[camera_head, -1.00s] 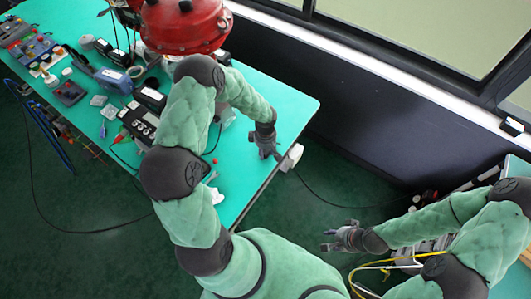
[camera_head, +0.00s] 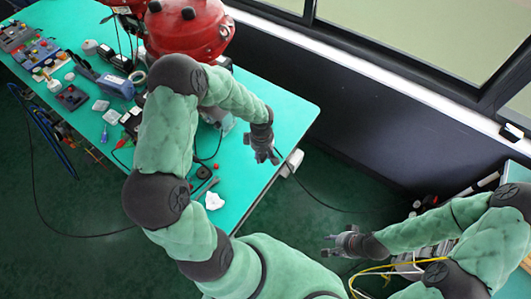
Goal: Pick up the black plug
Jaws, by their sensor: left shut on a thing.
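My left gripper (camera_head: 266,157) hangs over the right end of the green table, fingers pointing down. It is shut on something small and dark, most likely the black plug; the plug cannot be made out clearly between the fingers. A white block (camera_head: 292,162) sits at the table's right edge, just right of the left gripper, with a black cable running down from near it. My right gripper (camera_head: 327,245) is open and empty, out over the floor in front of the table.
A red round housing (camera_head: 190,30) stands at the back. A white crumpled item (camera_head: 214,201) lies near the front edge. Several devices fill the table's left part. A dark wall and window run behind.

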